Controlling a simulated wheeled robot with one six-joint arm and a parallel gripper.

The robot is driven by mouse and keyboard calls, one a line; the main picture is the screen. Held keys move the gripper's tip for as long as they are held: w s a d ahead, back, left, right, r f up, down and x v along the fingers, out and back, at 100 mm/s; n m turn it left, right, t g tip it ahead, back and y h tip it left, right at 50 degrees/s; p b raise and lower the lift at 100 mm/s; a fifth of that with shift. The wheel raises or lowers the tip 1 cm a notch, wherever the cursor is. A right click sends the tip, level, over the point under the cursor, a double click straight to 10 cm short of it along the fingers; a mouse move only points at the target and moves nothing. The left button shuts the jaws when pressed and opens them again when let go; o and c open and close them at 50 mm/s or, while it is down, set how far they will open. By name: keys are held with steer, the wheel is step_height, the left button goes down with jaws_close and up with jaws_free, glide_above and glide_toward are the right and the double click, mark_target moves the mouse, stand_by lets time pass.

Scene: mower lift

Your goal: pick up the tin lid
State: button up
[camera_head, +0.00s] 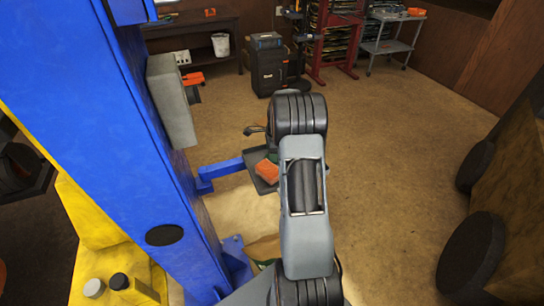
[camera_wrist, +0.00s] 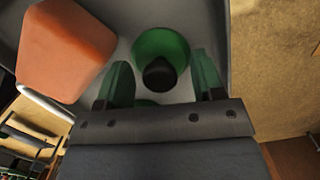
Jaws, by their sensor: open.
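A round green thing with a black knob-like middle, which looks like the tin lid (camera_wrist: 175,42), lies on a grey tray (camera_wrist: 205,18) in the wrist view. My gripper (camera_wrist: 161,66) is open, with one green finger on each side of the lower part of the lid. The jaws hold nothing, and I cannot tell whether the fingers touch the lid. In the head view my arm hides the gripper and most of the lid's surroundings.
An orange block (camera_wrist: 65,48) lies on the tray left of the lid, close to the left finger. In the head view the tray (camera_head: 257,158) sits on a blue arm (camera_head: 222,169) from a blue post (camera_head: 125,110). Open floor (camera_head: 400,150) lies to the right.

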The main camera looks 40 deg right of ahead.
steer(key=c, duration=1)
